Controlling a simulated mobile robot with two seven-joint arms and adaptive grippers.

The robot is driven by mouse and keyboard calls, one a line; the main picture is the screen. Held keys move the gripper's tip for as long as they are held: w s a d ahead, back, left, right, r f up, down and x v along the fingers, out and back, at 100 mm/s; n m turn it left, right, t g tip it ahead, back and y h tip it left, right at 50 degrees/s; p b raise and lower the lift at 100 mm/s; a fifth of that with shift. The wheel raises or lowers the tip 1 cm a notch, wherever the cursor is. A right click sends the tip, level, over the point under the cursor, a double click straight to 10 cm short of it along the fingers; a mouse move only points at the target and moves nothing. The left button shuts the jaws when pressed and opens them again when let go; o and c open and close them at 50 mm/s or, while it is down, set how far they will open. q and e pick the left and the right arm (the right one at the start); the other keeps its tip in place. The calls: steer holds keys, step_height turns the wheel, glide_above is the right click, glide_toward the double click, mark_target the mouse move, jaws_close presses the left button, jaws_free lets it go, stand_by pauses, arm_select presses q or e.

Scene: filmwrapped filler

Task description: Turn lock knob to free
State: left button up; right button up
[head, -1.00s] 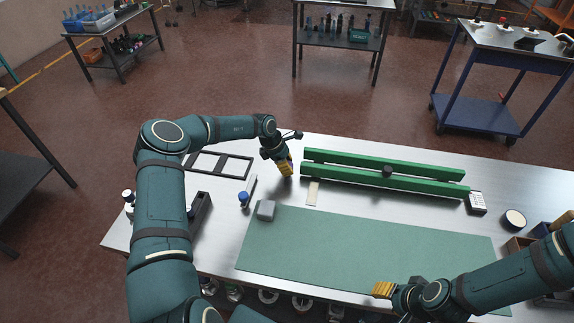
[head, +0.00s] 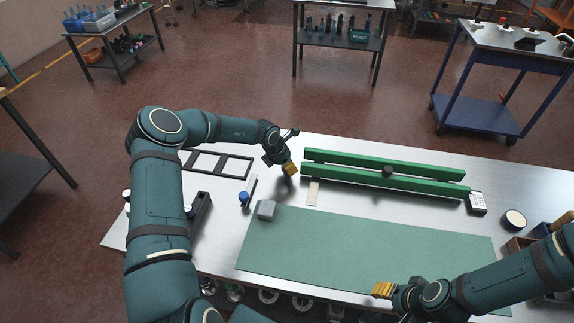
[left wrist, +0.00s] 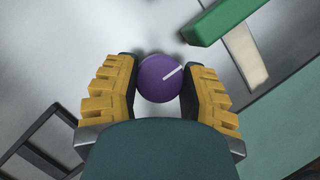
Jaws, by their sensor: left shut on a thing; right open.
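A round purple knob (left wrist: 160,78) with a white line on its face sits between the yellow fingers of my left gripper (left wrist: 158,82) in the left wrist view. The line points up and to the right. The left gripper is shut on the knob from both sides. In the head view my left gripper (head: 290,169) is at the left end of the green bars, and the knob is hidden there. My right gripper (head: 381,289) is open and empty over the near edge of the green mat.
Two long green bars (head: 400,184) with a dark round piece (head: 387,171) lie right of my left gripper. A beige strip (head: 313,192), a grey block (head: 267,210) and a blue-capped item (head: 244,197) are nearby. The green mat (head: 350,240) is mostly clear.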

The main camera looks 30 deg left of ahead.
arm_select(q)
steer(key=shift+n, duration=0.3)
steer(key=o, duration=1.2)
steer(key=v, duration=1.2)
steer(key=shift+s+d+f, duration=0.1)
